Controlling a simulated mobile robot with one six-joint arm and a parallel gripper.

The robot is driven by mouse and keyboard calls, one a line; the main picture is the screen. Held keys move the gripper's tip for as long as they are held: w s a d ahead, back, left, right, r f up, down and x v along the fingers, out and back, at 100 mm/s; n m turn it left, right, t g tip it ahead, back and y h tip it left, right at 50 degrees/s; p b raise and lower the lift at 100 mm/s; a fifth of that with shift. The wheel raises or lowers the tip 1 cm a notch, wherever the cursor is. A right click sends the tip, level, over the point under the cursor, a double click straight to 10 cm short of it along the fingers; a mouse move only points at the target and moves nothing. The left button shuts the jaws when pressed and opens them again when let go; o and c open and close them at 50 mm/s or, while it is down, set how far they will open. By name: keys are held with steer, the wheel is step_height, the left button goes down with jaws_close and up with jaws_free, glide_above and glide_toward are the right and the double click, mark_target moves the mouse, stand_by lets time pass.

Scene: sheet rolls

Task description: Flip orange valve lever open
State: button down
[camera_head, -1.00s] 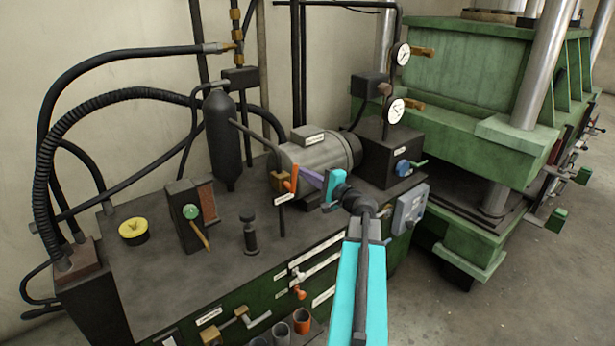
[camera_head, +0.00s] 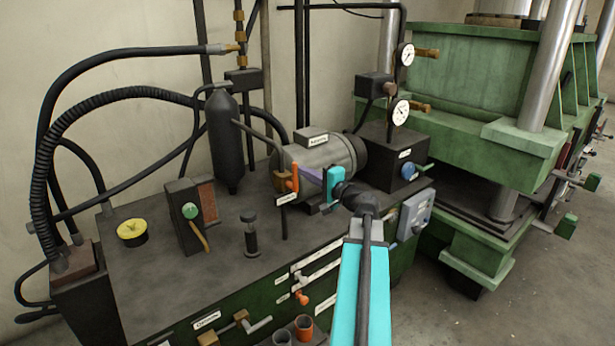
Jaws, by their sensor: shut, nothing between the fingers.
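An orange valve lever (camera_head: 294,178) stands nearly upright on a brass valve body (camera_head: 281,182), in front of the grey motor. My gripper (camera_head: 301,174) reaches in from the right with its purple fingers shut and nothing held. The fingertips are right beside the lever; I cannot tell whether they touch it. The cyan wrist part (camera_head: 336,188) hides some of the motor's lower right side.
The grey motor (camera_head: 320,158) is close behind my fingers. A black cylinder (camera_head: 225,145) stands to the left. A smaller orange handle (camera_head: 302,298) is on the front panel. A blue-knobbed box (camera_head: 395,160) and a green press (camera_head: 470,90) are to the right.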

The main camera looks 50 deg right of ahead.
steer(key=shift+w+a, duration=0.1)
steer(key=shift+a, duration=0.2)
steer(key=s+d+b, duration=0.3)
steer(key=s+b, duration=0.1)
steer(key=s, duration=0.7)
steer(key=shift+s+d, duration=0.25)
steer(key=shift+s, duration=0.05)
stand_by(0.4)
steer(key=shift+w, duration=0.1)
stand_by(0.4)
